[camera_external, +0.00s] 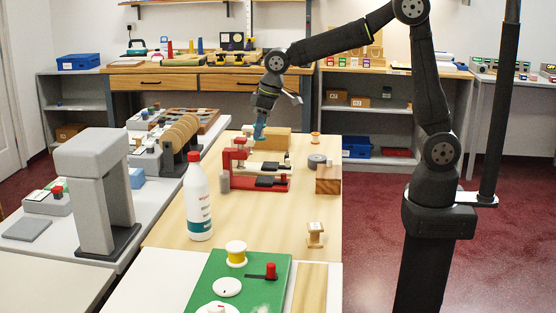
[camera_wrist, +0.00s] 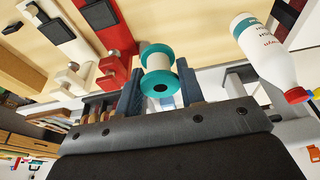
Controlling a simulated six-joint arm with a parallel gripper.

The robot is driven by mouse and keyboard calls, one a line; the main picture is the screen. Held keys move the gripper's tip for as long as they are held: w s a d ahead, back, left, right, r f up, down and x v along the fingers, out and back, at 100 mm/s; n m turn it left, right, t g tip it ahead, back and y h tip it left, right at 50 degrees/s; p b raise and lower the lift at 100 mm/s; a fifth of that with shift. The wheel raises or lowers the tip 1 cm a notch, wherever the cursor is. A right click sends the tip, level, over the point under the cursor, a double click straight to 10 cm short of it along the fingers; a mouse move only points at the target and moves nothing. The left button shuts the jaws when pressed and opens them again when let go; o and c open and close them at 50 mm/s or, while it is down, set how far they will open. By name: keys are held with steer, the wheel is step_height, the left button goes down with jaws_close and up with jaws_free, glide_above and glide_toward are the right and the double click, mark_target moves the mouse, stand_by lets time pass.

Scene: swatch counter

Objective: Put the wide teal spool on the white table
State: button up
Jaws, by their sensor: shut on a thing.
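The wide teal spool, with teal flanges and a pale core, shows in the wrist view (camera_wrist: 157,82) between my two blue fingers. My gripper (camera_external: 261,122) is shut on it. In the external view the spool (camera_external: 259,132) is small and partly hidden by the fingers. It is held above the far part of the wooden table, behind the red device and close to a wooden block. A white table surface (camera_external: 150,262) runs along the left and front of the wooden table; which white part the task names, I cannot tell.
A white bottle (camera_external: 199,205) stands at the wooden table's left edge. A red device (camera_external: 240,172), a wooden block (camera_external: 328,179) and a small wooden spool (camera_external: 315,235) stand nearby. A grey stand (camera_external: 95,180) is at left.

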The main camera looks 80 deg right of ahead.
step_height(320, 180, up, 6)
steer(key=w+a+n, duration=0.1)
steer(key=w+a, duration=0.4)
steer(key=a, duration=0.4)
steer(key=w+a+n, duration=0.1)
steer(key=w+a, duration=0.3)
steer(key=a, duration=0.4)
steer(key=n+y, duration=0.1)
steer(key=n, duration=0.2)
glide_above(179, 292)
steer(key=s+d, duration=0.1)
step_height(179, 292, down, 18)
steer(key=shift+f, duration=0.1)
steer(key=shift+s+a+f, duration=0.1)
steer(key=shift+a+f, duration=0.15)
steer(key=shift+a, duration=0.05)
steer(key=shift+f+m, duration=0.3)
steer(key=shift+f, duration=1.55)
